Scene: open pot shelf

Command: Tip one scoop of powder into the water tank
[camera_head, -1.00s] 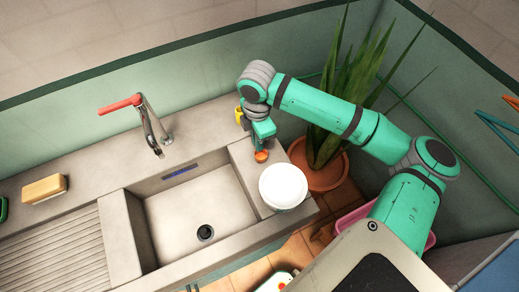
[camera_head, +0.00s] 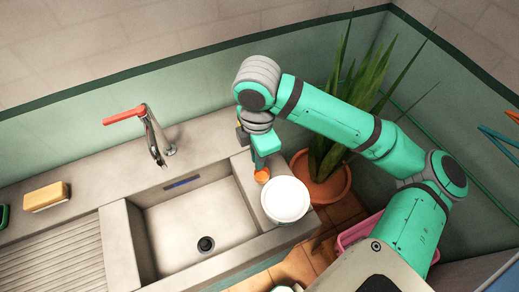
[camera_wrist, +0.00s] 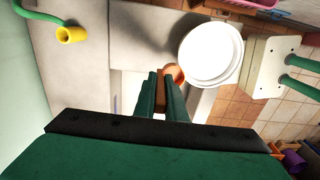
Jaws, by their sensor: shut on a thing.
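My gripper (camera_head: 262,166) is shut on a small orange scoop (camera_head: 262,176), pointing down over the counter to the right of the sink. In the wrist view the orange scoop (camera_wrist: 174,72) shows between the fingertips, beside a round white tub (camera_wrist: 213,53). The tub (camera_head: 286,200) stands on the counter's right end, and its inside or top looks plain white. I cannot tell whether the scoop holds powder. A cream box with green bars (camera_wrist: 264,68), possibly the water tank, is at the right in the wrist view. Only its edge shows at the bottom of the head view.
A sink basin (camera_head: 200,222) with a red-handled tap (camera_head: 153,135) lies to the left. A yellow sponge (camera_head: 45,197) lies on the counter. A potted plant (camera_head: 322,180) stands close behind the tub. A yellow nozzle on a green hose (camera_wrist: 70,35) is near the wall.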

